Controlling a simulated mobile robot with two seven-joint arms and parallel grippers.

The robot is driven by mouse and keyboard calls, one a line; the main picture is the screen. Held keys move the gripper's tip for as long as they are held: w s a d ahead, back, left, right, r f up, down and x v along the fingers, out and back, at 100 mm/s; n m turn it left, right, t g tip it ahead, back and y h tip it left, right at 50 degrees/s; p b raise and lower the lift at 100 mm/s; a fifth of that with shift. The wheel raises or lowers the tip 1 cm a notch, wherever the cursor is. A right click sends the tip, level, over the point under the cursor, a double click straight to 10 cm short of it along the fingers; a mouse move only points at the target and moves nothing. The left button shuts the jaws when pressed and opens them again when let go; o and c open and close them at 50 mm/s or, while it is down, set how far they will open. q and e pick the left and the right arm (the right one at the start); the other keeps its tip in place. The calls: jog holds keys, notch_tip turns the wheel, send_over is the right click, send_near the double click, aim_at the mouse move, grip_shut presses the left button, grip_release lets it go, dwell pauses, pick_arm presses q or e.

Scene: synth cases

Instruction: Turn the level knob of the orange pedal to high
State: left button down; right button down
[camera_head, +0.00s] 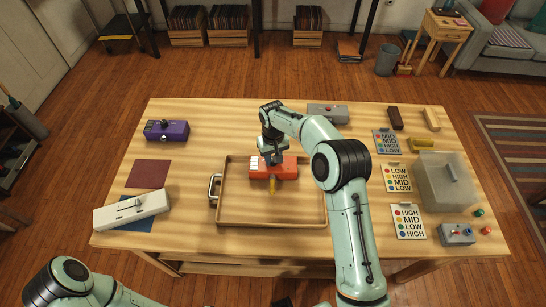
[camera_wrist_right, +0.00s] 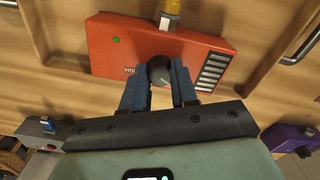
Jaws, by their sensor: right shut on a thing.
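The orange pedal (camera_head: 262,172) lies in a shallow wooden tray (camera_head: 232,225) at the middle of the table. It also shows in the right wrist view (camera_wrist_right: 105,50), with a green light, a striped white label and partly hidden lettering. Its dark round knob (camera_wrist_right: 159,70) carries a pale pointer line; its exact setting is hard to read. My right gripper (camera_wrist_right: 158,82) is shut on the knob, one blue finger on each side. In the head view, my right gripper (camera_head: 274,158) is over the pedal. My left arm shows at bottom left, but its gripper is not visible.
A purple pedal (camera_head: 167,131), white pedal (camera_head: 132,209) and grey pedal (camera_head: 327,113) stand around the tray. Level cards (camera_head: 408,221), a clear bin (camera_head: 432,190) and a small grey box (camera_head: 457,234) fill the right side.

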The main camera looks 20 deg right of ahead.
pick_arm(q)
jog(key=shift+r, duration=0.1)
pick_arm(e)
jog(key=shift+m, duration=0.4)
jog(key=m+p, duration=0.1)
jog(key=m, duration=0.4)
jog(key=shift+r, duration=0.1)
jog(key=m+p, duration=0.1)
jog(key=m, duration=0.5)
jog(key=shift+m, duration=0.4)
jog(key=m+p, duration=0.2)
jog(key=m, duration=0.3)
jog(key=m+p, duration=0.1)
jog(key=m, duration=0.3)
jog(key=shift+w, duration=0.1)
pick_arm(q)
jog(key=w+r+t, duration=0.1)
jog(key=w+r, duration=0.6)
jog(key=shift+r+p, duration=0.2)
jog(key=shift+p, duration=0.2)
pick_arm(e)
jog(key=shift+m, duration=1.1)
